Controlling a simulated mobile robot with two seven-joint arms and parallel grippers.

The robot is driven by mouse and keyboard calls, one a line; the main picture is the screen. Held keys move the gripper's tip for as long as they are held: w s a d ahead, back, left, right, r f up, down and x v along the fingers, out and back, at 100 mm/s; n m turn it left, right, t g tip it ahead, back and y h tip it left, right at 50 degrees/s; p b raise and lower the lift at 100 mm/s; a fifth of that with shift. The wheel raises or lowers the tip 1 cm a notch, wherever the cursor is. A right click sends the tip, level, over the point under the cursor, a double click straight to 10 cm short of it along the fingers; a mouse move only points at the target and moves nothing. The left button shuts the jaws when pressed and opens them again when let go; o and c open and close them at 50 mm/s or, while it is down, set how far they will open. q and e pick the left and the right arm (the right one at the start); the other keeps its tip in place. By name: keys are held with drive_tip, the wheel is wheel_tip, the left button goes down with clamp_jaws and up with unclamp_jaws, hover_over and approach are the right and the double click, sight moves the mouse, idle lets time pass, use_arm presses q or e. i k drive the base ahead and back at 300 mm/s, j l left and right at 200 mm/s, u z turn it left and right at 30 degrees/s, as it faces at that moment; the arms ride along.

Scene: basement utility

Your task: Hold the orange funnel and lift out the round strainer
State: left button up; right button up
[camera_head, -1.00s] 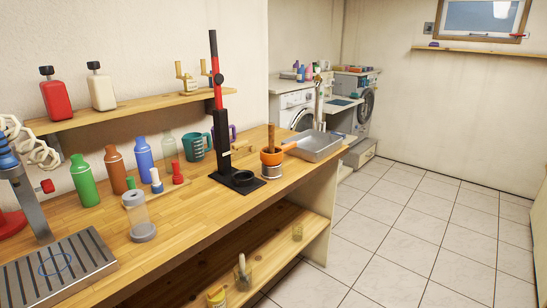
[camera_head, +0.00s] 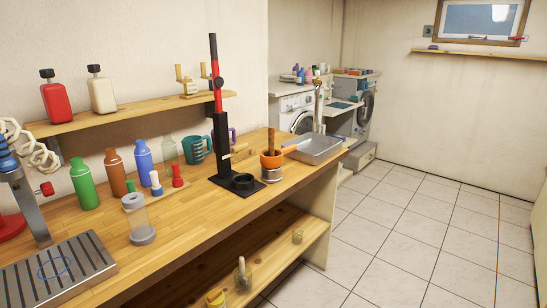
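The orange funnel (camera_head: 271,161) sits upright on a small metal cylinder on the wooden workbench, right of the black press stand. A brown wooden stick (camera_head: 271,139) stands up out of it. An orange handle (camera_head: 297,144) shows beside the funnel, reaching toward the metal tray; I cannot tell whether it belongs to the round strainer. The strainer's round part is not clearly visible. Neither of my grippers is in view, and nothing is seen touching the funnel.
The black press stand (camera_head: 222,145) with a red-tipped column stands just left of the funnel. A metal tray (camera_head: 318,150) is close on its right. The bench front edge and tiled floor (camera_head: 405,225) are clear.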

sight(271, 153)
drive_tip(key=u, duration=0.45)
drive_tip(key=i+l+u, duration=0.2)
drive_tip(key=l+u, duration=0.2)
drive_tip(key=i+l+u, duration=0.15)
drive_tip(key=l+u, duration=0.2)
drive_tip(key=i+l+u, duration=0.15)
drive_tip(key=l, duration=0.25)
drive_tip(key=l+u, duration=0.2)
drive_tip(key=l, duration=0.15)
drive_tip(key=i+l+u, duration=0.1)
drive_tip(key=l, duration=0.8)
drive_tip(key=i+l+u, duration=0.1)
drive_tip(key=l, duration=0.75)
